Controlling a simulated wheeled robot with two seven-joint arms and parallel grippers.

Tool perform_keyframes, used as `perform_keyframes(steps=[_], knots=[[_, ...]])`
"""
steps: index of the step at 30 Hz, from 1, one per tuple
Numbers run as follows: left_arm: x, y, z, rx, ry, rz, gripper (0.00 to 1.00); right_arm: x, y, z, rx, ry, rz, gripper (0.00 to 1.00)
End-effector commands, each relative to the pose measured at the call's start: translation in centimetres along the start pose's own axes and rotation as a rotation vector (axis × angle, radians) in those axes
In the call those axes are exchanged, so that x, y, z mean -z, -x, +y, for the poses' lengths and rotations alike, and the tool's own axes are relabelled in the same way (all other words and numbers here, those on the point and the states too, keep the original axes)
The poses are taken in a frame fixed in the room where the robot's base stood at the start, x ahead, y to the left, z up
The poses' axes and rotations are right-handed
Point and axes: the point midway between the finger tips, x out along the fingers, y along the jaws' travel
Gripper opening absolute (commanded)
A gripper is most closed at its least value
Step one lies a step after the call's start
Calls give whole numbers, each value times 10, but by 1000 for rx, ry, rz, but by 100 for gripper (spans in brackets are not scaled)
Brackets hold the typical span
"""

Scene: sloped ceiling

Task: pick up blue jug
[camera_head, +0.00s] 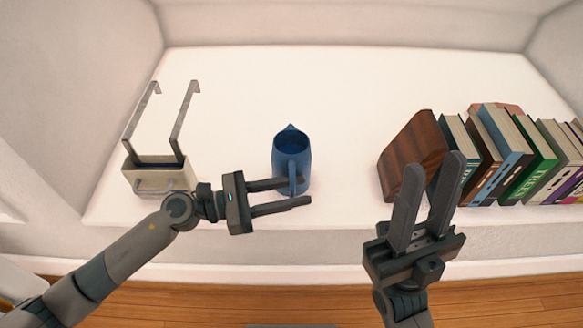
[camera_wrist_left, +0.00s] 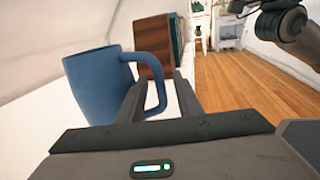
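The blue jug (camera_head: 289,150) stands upright on the white ledge, left of the books, its handle toward me and its spout toward the back. My left gripper (camera_head: 304,192) reaches in from the left at the jug's near side. Its fingers are open, with the handle between them; the jug also shows in the left wrist view (camera_wrist_left: 92,84), where the handle lies between the open fingers (camera_wrist_left: 160,88). I cannot tell whether a finger touches the handle. My right gripper (camera_head: 433,162) is open and empty, pointing up in front of the wooden block.
A brown wooden block (camera_head: 412,150) and a row of several books (camera_head: 505,150) stand at the right. A cream box with two upright grey bars (camera_head: 160,179) stands at the left. The white ledge (camera_head: 330,85) is clear behind the jug. The wooden floor lies below its front edge.

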Motion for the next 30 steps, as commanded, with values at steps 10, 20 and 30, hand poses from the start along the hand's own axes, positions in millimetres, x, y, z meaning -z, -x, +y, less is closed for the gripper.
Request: perform_keyframes(steps=[10,20,30], knots=[[0,0,0,0,0,0,32,0,0,0,0,0,-1,31],[0,0,0,0,0,0,0,0,-1,0,1,-1,2,31],[0,0,0,0,0,0,0,0,-1,0,1,-2,4,31]])
